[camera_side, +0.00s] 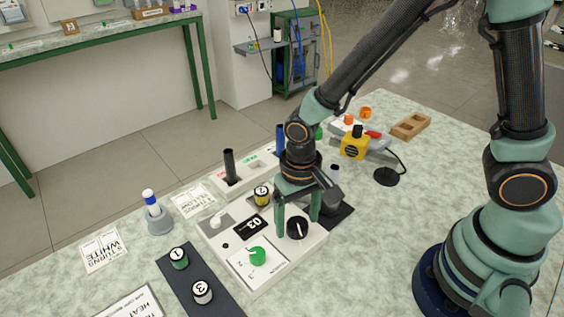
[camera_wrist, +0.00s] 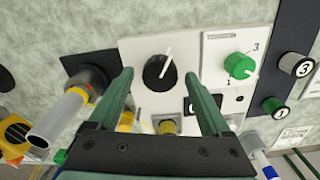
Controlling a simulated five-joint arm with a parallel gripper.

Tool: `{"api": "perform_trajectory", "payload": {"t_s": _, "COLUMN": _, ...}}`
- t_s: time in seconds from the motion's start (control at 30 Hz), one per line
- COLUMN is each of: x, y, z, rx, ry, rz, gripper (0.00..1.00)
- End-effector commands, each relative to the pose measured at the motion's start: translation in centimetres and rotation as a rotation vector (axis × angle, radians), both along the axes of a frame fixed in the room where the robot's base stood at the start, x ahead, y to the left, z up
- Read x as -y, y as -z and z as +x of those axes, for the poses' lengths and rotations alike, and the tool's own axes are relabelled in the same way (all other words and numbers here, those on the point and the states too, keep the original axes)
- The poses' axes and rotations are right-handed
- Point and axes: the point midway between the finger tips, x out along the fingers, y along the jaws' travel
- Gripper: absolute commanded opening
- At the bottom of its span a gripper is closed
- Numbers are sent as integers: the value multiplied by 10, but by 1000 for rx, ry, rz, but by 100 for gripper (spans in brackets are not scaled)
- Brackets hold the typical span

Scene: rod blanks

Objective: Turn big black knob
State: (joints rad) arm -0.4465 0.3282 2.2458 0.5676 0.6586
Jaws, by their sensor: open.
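The big black knob (camera_side: 297,229) sits on the white control panel (camera_side: 270,262), at its right side in the side view. In the wrist view the knob (camera_wrist: 158,72) is round and black with a white pointer bar slanting up and to the right. My gripper (camera_side: 297,220) is over the panel, its fingers on either side of the knob. In the wrist view my gripper (camera_wrist: 158,75) is open, with the knob between its fingertips and a visible gap on both sides. I cannot tell how far the fingertips are above the panel.
A green knob (camera_side: 257,256) and a display (camera_side: 250,225) share the panel. A dark strip (camera_side: 190,273) with numbered caps lies to the left. A dark holder with a grey cylinder (camera_wrist: 62,115) stands beside the panel. A yellow box (camera_side: 354,147) stands behind.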

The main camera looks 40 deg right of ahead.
Motion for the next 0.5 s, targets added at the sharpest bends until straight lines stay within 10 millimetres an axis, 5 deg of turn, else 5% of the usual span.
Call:
{"api": "perform_trajectory", "payload": {"t_s": 0.27, "x": 0, "y": 2, "z": 0, "rx": 0, "ry": 0, "rz": 0, "gripper": 82}}
{"api": "perform_trajectory", "payload": {"t_s": 0.5, "x": 0, "y": 1, "z": 0, "rx": 0, "ry": 0, "rz": 0, "gripper": 0}}
